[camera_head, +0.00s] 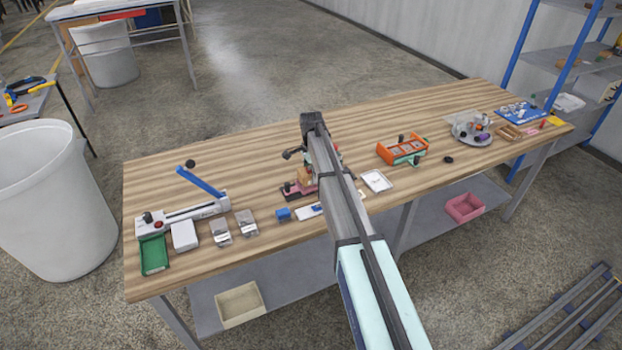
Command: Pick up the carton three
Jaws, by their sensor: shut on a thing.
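My arm reaches from the bottom over the middle of the wooden bench. Dark parts that look like my gripper (293,153) show at the left of the arm's far end. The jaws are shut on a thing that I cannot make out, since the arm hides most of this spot. Three small pale box-like things, a white one (184,236) and two grey ones (220,233) (246,223), stand at the bench's front left. No label can be read, so I cannot tell which thing is carton three.
On the bench (250,145) are a pale fixture with a blue lever (201,181), a green tray (154,254), a blue block (283,214), a pink fixture (292,189) partly behind my arm, and an orange fixture (401,150). The back left is mostly clear.

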